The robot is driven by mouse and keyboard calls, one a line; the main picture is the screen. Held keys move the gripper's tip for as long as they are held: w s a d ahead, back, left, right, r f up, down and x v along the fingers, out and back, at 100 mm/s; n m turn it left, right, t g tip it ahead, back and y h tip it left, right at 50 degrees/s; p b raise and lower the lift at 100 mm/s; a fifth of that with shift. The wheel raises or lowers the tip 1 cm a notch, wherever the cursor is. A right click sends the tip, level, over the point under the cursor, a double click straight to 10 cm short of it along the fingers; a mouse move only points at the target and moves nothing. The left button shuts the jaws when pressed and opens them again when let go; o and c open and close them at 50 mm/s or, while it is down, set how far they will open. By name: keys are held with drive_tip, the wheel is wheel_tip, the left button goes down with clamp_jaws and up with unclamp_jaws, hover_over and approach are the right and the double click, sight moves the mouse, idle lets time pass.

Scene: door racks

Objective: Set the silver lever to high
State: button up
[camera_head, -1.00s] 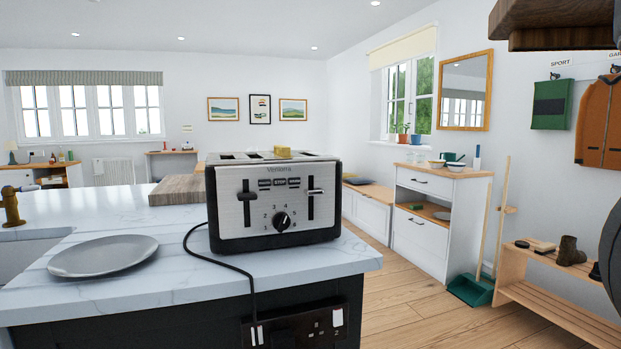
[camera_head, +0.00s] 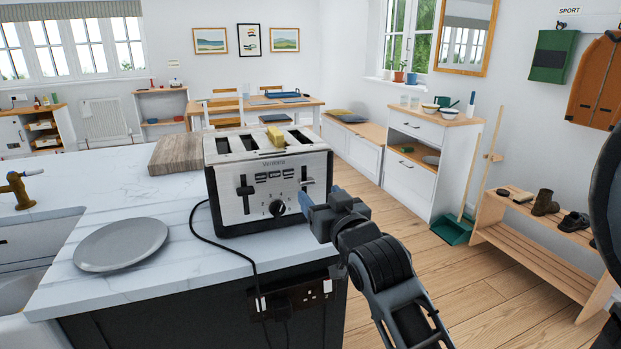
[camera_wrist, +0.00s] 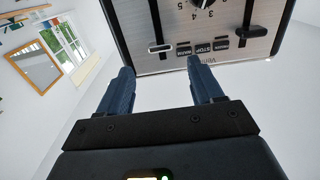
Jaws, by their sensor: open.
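The silver lever (camera_head: 307,182) is on the right side of the front of a steel and black toaster (camera_head: 228,208). In the wrist view, which is upside down, the silver lever (camera_wrist: 160,48) sits near the upper end of its slot. A black lever (camera_head: 244,190) is on the toaster's left side and also shows in the wrist view (camera_wrist: 243,31). My gripper (camera_head: 335,203) is open and empty in front of the toaster's lower right. In the wrist view its blue fingers (camera_wrist: 160,70) point at the silver lever, apart from it.
A dial (camera_head: 278,208) lies between the levers, and a yellow piece (camera_head: 276,137) sticks out of a slot on top. A grey plate (camera_head: 122,244) and a wooden board (camera_head: 178,152) lie on the marble counter (camera_head: 180,265). A black cable (camera_head: 192,222) runs over the counter's front edge.

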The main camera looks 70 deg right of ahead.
sight(309, 183)
drive_tip(key=p+x, duration=0.1)
drive_tip(key=x, duration=0.5)
drive_tip(key=shift+w+d, duration=0.2)
drive_tip(key=shift+c, duration=0.2)
clamp_jaws()
idle(0.4)
